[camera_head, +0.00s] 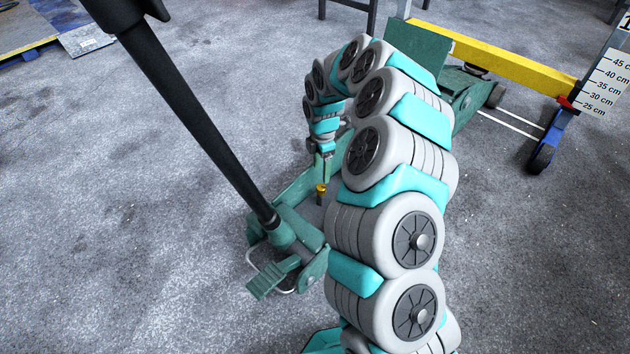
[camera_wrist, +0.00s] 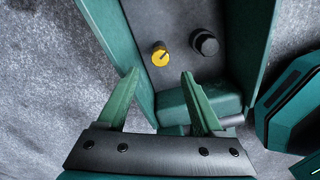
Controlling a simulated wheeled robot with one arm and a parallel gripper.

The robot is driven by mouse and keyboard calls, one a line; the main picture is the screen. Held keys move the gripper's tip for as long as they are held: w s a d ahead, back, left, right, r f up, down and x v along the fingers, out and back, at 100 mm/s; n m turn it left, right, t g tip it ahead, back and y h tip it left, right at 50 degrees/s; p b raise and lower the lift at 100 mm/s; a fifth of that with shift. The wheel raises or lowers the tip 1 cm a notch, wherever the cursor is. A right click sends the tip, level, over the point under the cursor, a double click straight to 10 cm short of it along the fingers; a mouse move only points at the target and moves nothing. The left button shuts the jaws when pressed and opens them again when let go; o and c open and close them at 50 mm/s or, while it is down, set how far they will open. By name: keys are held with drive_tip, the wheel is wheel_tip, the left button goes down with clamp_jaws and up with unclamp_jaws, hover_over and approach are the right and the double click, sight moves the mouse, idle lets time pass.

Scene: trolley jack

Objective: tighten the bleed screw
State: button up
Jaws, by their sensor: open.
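The bleed screw, a yellow knob (camera_wrist: 160,57) with a dark slot or pointer mark on top, stands on the dark plate inside the green trolley jack frame (camera_wrist: 251,35). It also shows in the head view as a small yellow top (camera_head: 320,188). My gripper (camera_wrist: 159,76) is open and empty, its two green fingers pointing toward the knob. The knob shows just past the fingertips, roughly centred between them; no contact is visible.
A black round cap (camera_wrist: 205,43) stands right of the knob. The jack's long black handle (camera_head: 190,105) slants up to the left, with a green pedal (camera_head: 272,278) at its base. A yellow beam (camera_head: 500,65) and height scale (camera_head: 605,80) stand behind. Floor on both sides is clear.

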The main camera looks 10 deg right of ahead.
sight(321, 187)
wheel_tip(321, 187, down, 8)
drive_tip(key=shift+r+b, duration=0.1)
drive_tip(key=shift+b, duration=0.4)
clamp_jaws()
idle(0.5)
